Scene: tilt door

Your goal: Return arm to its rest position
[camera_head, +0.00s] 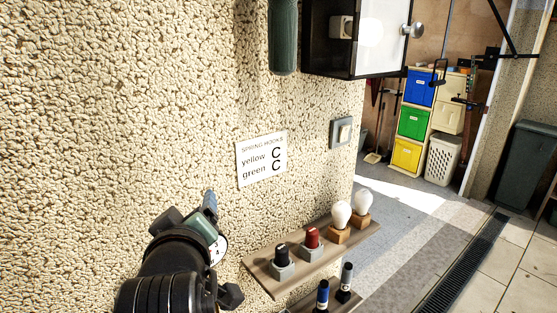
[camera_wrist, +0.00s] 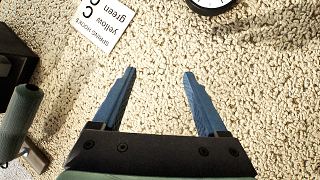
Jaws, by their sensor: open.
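My gripper (camera_wrist: 158,72) is open and empty in the wrist view, its two blue fingers apart in front of the pebbled wall (camera_wrist: 160,110). In the head view my dark arm enters at the bottom left, with the gripper (camera_head: 210,203) raised close to the wall below and left of the white sign (camera_head: 262,159). Only one blue finger shows clearly there. The sign also shows upside down at the top left of the wrist view (camera_wrist: 103,22).
A shelf (camera_head: 262,262) with knobs and bulbs juts from the wall right of my arm. A black-framed cabinet (camera_head: 340,70) and a dark green cylinder (camera_head: 284,38) are above. A round gauge (camera_wrist: 212,3) is on the wall. Open floor (camera_head: 400,215) lies right.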

